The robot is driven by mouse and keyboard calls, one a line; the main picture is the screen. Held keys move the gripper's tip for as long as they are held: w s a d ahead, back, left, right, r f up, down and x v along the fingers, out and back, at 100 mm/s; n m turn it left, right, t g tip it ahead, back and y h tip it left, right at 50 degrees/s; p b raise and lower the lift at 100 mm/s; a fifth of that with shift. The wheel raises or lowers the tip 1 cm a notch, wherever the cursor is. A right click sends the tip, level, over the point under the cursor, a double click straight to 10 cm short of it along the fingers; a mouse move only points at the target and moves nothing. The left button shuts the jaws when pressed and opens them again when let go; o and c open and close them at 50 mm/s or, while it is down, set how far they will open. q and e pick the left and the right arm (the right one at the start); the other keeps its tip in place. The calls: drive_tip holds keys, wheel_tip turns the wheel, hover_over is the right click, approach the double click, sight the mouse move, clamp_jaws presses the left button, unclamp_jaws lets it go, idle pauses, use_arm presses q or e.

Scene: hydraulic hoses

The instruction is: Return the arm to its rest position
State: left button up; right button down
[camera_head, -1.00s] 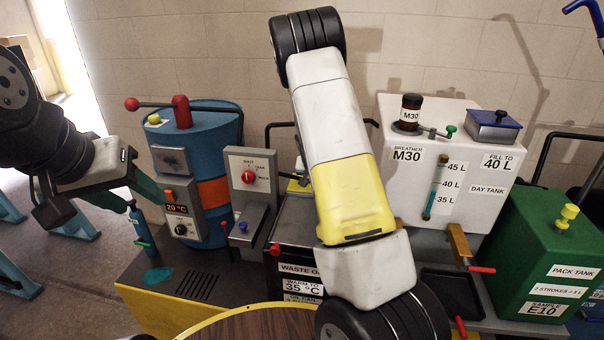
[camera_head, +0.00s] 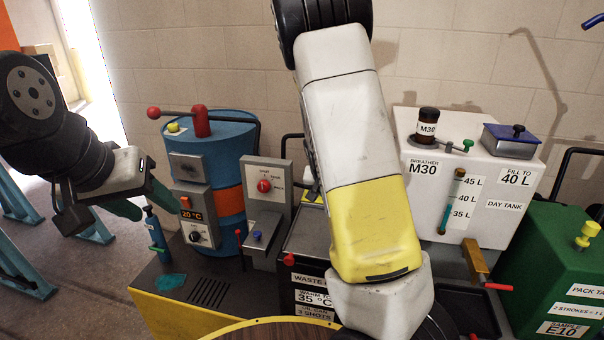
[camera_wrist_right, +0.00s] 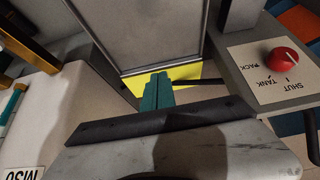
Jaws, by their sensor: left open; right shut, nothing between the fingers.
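My left gripper (camera_head: 142,201) is at the left in the head view, with its teal fingers apart and empty, just left of the blue drum (camera_head: 234,160). My right arm (camera_head: 370,225) crosses the middle of the head view, its white and yellow link in front of the bench. The right gripper is hidden there. In the right wrist view, the right gripper (camera_wrist_right: 157,92) has its teal fingers together with nothing between them. They are over a grey panel and a yellow patch, left of the red selector knob (camera_wrist_right: 282,61).
The white day tank (camera_head: 465,215) stands right of my right arm, with the M30 jar (camera_head: 427,128) on top. The green pack tank (camera_head: 545,250) is at far right. A round wooden top with a yellow rim (camera_head: 235,329) is at the bottom. Floor shows at left.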

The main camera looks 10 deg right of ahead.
drive_tip(key=s+a+r+n+y, duration=0.1)
drive_tip(key=s+a+r+n, duration=0.1)
drive_tip(key=s+r, duration=0.5)
drive_tip(key=s+a+r+n+y, duration=0.1)
drive_tip(key=s+a+r+y, duration=0.1)
drive_tip(key=s+a+r, duration=0.2)
drive_tip(key=s+a+r+n+y, duration=0.2)
drive_tip(key=s+a+r, duration=0.2)
drive_tip(key=s+r, duration=0.7)
drive_tip(key=s, duration=0.6)
drive_tip(key=shift+n, duration=0.3)
drive_tip(key=shift+s, duration=0.1)
